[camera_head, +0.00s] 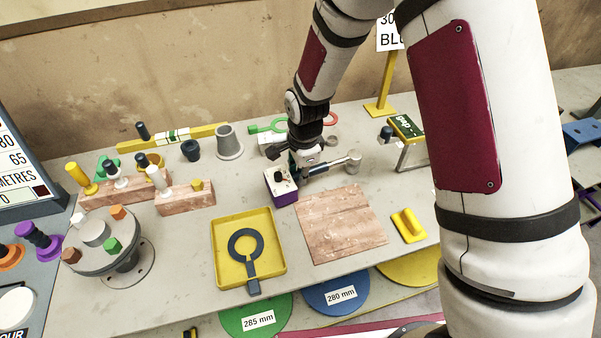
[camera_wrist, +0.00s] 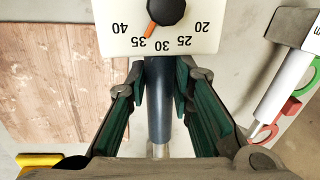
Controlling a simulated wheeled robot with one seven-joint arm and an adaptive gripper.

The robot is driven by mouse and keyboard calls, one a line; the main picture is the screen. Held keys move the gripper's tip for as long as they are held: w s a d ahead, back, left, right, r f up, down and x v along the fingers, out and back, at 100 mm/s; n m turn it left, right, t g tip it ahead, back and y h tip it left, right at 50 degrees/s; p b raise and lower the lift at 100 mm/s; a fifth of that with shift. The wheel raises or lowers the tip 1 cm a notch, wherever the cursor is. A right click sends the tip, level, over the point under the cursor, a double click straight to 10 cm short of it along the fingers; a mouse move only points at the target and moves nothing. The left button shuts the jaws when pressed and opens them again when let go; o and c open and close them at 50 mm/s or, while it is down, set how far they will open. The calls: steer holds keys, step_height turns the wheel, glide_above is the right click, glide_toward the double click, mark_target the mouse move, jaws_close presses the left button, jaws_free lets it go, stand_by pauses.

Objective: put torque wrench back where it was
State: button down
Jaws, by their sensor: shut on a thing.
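The torque wrench has a dark handle and a grey metal shaft (camera_head: 331,165) with a round head at its right end. My gripper (camera_head: 297,172) is shut on its dark handle, just right of a small box with a purple base (camera_head: 284,198). In the wrist view the dark handle (camera_wrist: 158,115) runs between the green-padded fingers of my gripper (camera_wrist: 160,85). The box's white dial face (camera_wrist: 180,38) has numbers from 20 to 40, and the orange pointer is near 35. The handle meets the dial box's edge; I cannot tell whether they are joined.
A reddish board (camera_head: 343,224) lies in front, with a yellow tray (camera_head: 220,262) left of it and a yellow handled block (camera_head: 408,226) to its right. A grey cone (camera_head: 229,143) and a small stand (camera_head: 411,153) flank the area.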

steer(key=shift+f, duration=0.25)
steer(key=c, duration=1.4)
jaws_free()
